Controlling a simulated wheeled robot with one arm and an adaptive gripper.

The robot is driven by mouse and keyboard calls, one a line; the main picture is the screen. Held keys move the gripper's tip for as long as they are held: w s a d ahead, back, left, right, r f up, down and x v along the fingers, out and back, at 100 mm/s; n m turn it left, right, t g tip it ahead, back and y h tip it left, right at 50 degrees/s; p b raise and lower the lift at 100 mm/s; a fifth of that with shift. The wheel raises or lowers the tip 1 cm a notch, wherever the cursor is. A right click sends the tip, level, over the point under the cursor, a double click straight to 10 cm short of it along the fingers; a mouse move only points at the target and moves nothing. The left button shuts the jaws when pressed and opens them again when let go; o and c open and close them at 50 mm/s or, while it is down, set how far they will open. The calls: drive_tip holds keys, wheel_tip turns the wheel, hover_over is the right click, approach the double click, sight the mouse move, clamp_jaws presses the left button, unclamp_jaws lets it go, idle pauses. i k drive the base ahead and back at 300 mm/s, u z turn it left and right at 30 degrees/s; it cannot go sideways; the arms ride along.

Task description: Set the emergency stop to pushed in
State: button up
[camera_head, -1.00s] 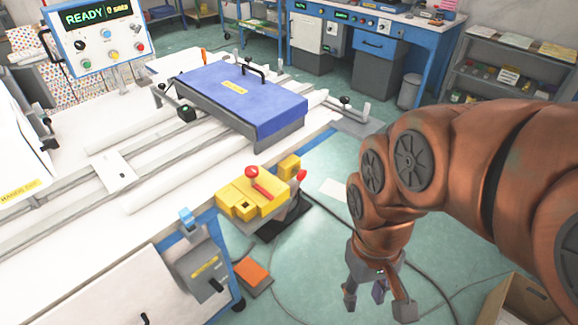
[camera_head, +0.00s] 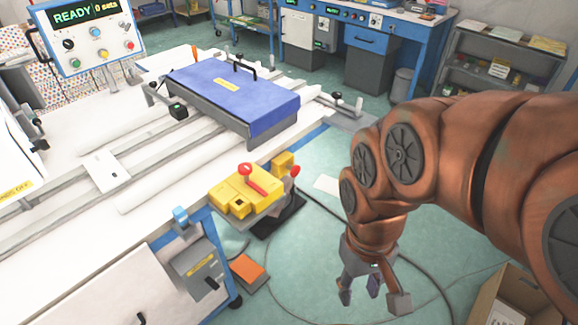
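A red mushroom-shaped knob (camera_head: 244,169) stands up on a yellow housing (camera_head: 228,201) at the table's near right edge, beside a red lever (camera_head: 257,188). A second red knob (camera_head: 295,170) sits just right of it. The control panel (camera_head: 82,38) at upper left also has a red button (camera_head: 129,45). I cannot tell for certain which is the emergency stop, or whether any is pushed in. My gripper (camera_head: 373,292) hangs over the floor, right of and apart from the yellow housing. Its fingers are spread and empty.
A blue cover (camera_head: 232,88) with a black handle lies over the rails on the white table (camera_head: 75,230). A grey switch box (camera_head: 198,270) is on the near table side. An orange pedal (camera_head: 248,270) and cables lie on the floor. A cardboard box (camera_head: 520,295) stands lower right.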

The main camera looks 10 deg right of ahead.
sight(294, 171)
drive_tip(key=z, duration=1.25)
drive_tip(key=k, duration=1.2)
drive_tip(key=u, duration=1.3)
drive_tip(key=i, duration=0.55)
